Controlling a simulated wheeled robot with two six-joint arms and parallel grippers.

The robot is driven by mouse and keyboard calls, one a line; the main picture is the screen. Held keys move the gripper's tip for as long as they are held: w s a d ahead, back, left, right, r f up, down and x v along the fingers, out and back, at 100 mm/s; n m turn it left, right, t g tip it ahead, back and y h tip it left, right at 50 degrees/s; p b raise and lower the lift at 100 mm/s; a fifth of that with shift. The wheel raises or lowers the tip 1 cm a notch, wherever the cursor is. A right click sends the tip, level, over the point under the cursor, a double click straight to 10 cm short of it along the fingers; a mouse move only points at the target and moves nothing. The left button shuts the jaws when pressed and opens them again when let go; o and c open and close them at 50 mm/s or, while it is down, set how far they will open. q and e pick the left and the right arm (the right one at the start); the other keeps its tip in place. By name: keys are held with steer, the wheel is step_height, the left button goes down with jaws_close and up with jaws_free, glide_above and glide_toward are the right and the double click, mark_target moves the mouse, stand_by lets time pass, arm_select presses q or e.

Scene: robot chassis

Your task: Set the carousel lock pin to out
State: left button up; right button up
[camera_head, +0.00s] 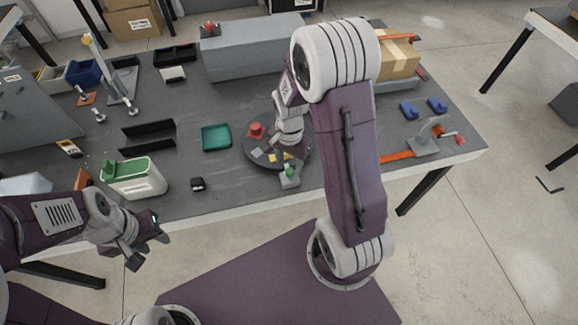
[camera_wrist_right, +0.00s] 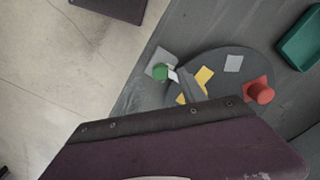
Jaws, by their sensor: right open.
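The carousel is a dark round disc (camera_head: 255,155) near the table's front edge, with grey and yellow patches and a red knob (camera_head: 256,130) on it. A small grey block with a green knob (camera_head: 290,171), seemingly the lock pin, sits at its front rim. In the right wrist view the green knob (camera_wrist_right: 160,72) is left of the disc (camera_wrist_right: 232,84). My right gripper (camera_head: 289,146) is open and points down over the disc, just behind the green knob; its fingertips are mostly hidden. My left gripper (camera_head: 148,248) is open and empty before the table's front edge.
A green tray (camera_head: 216,138) lies left of the carousel, and a small black block (camera_head: 197,184) lies in front of it. A green-topped container (camera_head: 135,178) stands near my left gripper. A long grey box (camera_head: 250,50) stands behind the carousel.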

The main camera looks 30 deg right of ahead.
mark_target(290, 170)
steer(key=f, duration=0.4)
steer(key=shift+w+d+f, duration=0.1)
steer(key=shift+d+f, duration=0.1)
steer(key=shift+f, duration=0.2)
steer(key=shift+a+f, duration=0.15)
steer(key=shift+f, duration=0.05)
jaws_close()
stand_by(0.9)
